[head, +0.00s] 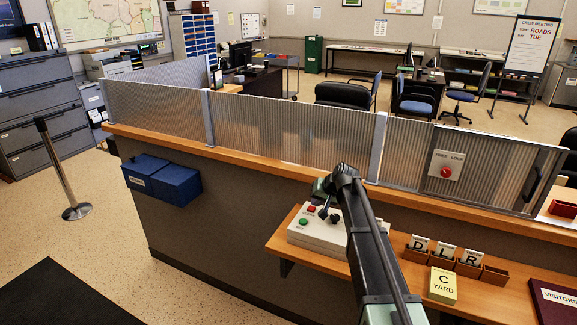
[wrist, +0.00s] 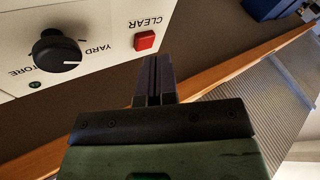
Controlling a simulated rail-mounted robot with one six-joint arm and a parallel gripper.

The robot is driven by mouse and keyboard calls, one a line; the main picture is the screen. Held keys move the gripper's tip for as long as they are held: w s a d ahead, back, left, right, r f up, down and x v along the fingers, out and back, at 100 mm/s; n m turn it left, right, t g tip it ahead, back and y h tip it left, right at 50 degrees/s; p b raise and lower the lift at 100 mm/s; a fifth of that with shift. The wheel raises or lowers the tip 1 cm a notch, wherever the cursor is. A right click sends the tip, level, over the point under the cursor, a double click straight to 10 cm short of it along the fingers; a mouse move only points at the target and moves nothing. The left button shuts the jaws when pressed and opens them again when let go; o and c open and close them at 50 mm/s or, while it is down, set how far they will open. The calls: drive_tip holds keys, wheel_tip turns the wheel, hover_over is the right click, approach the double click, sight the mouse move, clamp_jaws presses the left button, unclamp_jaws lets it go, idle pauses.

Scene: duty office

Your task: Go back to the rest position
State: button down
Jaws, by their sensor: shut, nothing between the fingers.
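My gripper (wrist: 154,80) shows in the wrist view with its two dark fingers together and nothing between them. It is close to the white control box (wrist: 18,20), beside the red CLEAR button (wrist: 145,41). The black knob (wrist: 57,53) marked YARD and STORE is left of the fingers in that view. In the head view my arm reaches over the wooden shelf, and its wrist end (head: 345,178) is above the control box (head: 318,238). The fingers are mostly hidden or too small to make out there.
A wooden counter (head: 255,171) with ribbed screen panels (head: 290,130) runs behind the box. To the right of my arm are small card boxes with cards (head: 471,258), a yellow YARD block (head: 442,287) and a visitors book (head: 556,300). Blue boxes (head: 176,187) hang on the counter front.

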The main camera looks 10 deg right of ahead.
drive_tip(key=s+f+g+h, duration=0.1)
drive_tip(key=s+g+h, duration=0.1)
drive_tip(key=s, duration=1.6)
drive_tip(key=s+a+f+n+g+h, duration=0.1)
drive_tip(key=s+f+g+h, duration=0.1)
drive_tip(key=s, duration=1.6)
drive_tip(key=shift+s+a+n+g+h, duration=0.2)
drive_tip(key=shift+s+n+g+h, duration=0.15)
drive_tip(key=shift+g, duration=0.45)
drive_tip(key=shift+f, duration=0.1)
